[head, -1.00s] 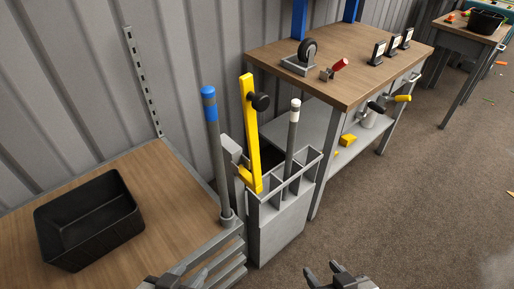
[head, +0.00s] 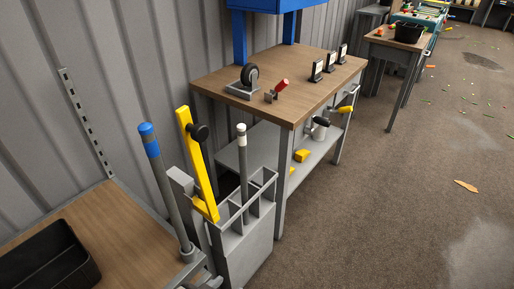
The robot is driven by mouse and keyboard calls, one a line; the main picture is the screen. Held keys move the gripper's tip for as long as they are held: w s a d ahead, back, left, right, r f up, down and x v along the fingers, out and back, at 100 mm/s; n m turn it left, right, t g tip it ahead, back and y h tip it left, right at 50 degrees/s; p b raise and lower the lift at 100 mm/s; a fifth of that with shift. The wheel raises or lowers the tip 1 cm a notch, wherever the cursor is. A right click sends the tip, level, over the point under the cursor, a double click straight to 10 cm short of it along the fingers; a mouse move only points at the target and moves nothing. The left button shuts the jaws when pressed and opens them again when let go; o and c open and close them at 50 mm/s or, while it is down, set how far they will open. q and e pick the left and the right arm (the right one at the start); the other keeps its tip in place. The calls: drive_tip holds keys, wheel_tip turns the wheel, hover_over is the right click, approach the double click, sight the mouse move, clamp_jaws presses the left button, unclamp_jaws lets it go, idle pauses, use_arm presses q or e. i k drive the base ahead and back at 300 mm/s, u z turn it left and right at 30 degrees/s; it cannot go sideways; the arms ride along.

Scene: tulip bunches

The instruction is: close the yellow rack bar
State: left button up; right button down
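The yellow rack bar (head: 199,160) stands raised, nearly upright and leaning a little left at its top. A round black knob (head: 198,132) sits on its side near the top. Its lower end meets the grey rack (head: 244,245), a box with open compartments. A grey rod with a white top (head: 242,160) stands in a compartment of the rack. A grey post with a blue band (head: 160,180) stands to the left of the bar. Neither of my grippers shows now.
A black bin (head: 48,258) sits on a wooden table (head: 88,212) at lower left. A workbench (head: 300,95) with a caster, a red-handled clamp and small stands is behind the rack. Open floor (head: 370,220) lies to the right.

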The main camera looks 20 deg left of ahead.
sight(192, 134)
drive_tip(key=z, duration=0.1)
drive_tip(key=k, duration=0.9)
drive_tip(key=u, duration=1.1)
drive_tip(key=i, duration=0.5)
